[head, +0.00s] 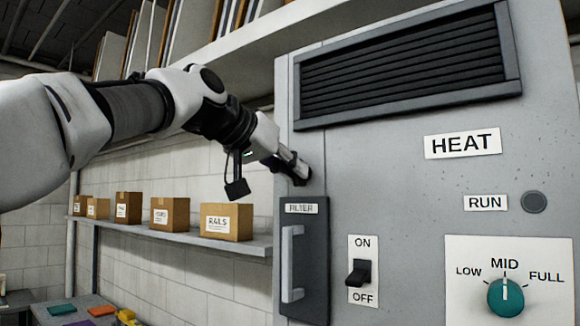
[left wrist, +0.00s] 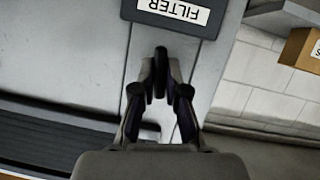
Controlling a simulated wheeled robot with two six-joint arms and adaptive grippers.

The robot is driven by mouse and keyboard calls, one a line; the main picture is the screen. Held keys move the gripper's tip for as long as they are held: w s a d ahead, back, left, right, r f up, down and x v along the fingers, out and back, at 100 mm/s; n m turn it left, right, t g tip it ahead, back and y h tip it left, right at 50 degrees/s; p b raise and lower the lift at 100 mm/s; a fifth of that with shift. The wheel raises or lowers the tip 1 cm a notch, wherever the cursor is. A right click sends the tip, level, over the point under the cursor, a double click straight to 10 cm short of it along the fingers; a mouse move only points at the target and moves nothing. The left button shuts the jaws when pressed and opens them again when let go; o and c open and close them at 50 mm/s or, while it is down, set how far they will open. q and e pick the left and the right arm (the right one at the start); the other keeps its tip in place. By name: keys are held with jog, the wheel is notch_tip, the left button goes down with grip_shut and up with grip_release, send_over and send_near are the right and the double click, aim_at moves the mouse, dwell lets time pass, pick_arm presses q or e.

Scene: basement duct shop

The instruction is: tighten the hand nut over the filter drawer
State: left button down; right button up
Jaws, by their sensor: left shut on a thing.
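The filter drawer (head: 304,258) is a dark panel with a FILTER label and a pale vertical handle, shut in the grey cabinet's left edge. In the left wrist view the drawer (left wrist: 133,10) shows upside down at the top. My left gripper (head: 300,174) reaches the cabinet face just above the drawer. In the left wrist view, the left gripper's fingers (left wrist: 162,88) are shut on the dark hand nut (left wrist: 160,70), one finger on each side. In the head view the fingers hide the nut. My right gripper is not in view.
The cabinet (head: 400,180) has a vent grille (head: 405,65) above, an on/off switch (head: 360,272), a teal knob (head: 506,297) and a RUN button (head: 533,202). A shelf (head: 180,235) with several cardboard boxes stands at left, behind my arm.

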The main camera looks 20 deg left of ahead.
pick_arm(q)
jog(key=shift+d+f+m+y, duration=0.1)
jog(key=shift+f+m+y, duration=0.05)
jog(key=shift+m+y, duration=0.45)
jog(key=c, duration=1.2)
grip_release()
jog(key=shift+w, duration=0.25)
jog(key=shift+s, duration=0.15)
